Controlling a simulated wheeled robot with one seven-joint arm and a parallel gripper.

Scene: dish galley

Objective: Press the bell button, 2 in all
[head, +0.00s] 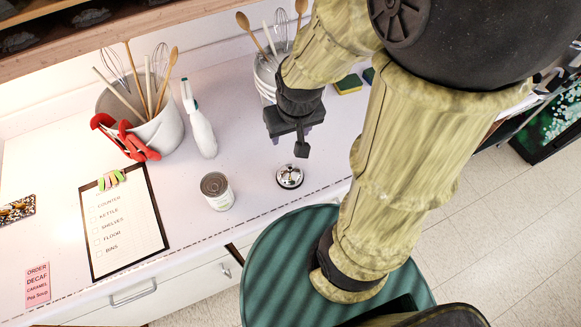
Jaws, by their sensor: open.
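The bell (289,177), a small silver dome with a button on top, stands on the white counter near its front edge. My gripper (300,150) hangs just above the bell, with a visible gap between its fingers and the button. It points down and is open, with nothing seen between its fingers. One finger shows clearly; the other is partly hidden by the gripper body.
A tin can (217,191) stands left of the bell. A white spray bottle (198,122), a utensil bucket (160,130) with red gloves and a clipboard (122,220) are farther left. Another bucket (264,82) and sponges (349,84) are behind my gripper.

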